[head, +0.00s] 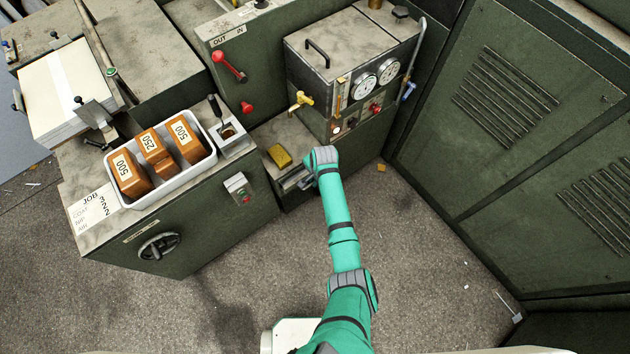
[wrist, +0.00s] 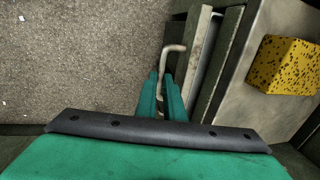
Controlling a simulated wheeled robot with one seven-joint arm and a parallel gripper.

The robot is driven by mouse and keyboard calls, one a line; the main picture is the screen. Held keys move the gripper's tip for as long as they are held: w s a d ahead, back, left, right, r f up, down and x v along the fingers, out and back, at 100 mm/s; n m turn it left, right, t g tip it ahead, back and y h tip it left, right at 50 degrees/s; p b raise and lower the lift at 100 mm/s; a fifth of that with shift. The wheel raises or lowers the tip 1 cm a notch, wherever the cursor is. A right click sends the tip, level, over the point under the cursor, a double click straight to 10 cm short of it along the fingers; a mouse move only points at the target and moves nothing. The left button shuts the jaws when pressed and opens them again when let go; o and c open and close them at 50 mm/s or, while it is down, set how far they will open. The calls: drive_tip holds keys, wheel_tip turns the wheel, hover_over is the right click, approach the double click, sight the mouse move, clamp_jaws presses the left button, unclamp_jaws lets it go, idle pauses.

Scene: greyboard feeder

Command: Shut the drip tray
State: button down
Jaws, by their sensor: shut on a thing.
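The drip tray (wrist: 200,62) shows in the wrist view as a narrow metal tray sticking out a little from under the ledge with the yellow sponge. A bent metal rod handle (wrist: 172,47) stands out from the tray's front. My gripper (wrist: 166,82) has its teal fingers close together around the handle, shut on it. The fingertips are hidden behind my wrist in the head view.
A yellow speckled sponge (wrist: 284,66) lies on the ledge beside the tray; it also shows in the head view (head: 280,155). The gauge cabinet (head: 355,50) stands behind. A green cabinet (head: 190,230) with a white bin (head: 198,168) stands left.

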drive_tip(key=shift+w+a, duration=0.7)
drive_tip(key=shift+w, duration=0.25)
drive_tip(key=c, duration=1.9)
unclamp_jaws()
drive_tip(key=shift+w, duration=0.1)
drive_tip(key=shift+o, duration=0.2)
wheel_tip(320, 180, up, 11)
drive_tip(key=s+d, duration=0.1)
drive_tip(key=s, duration=0.1)
drive_tip(key=shift+f, duration=0.2)
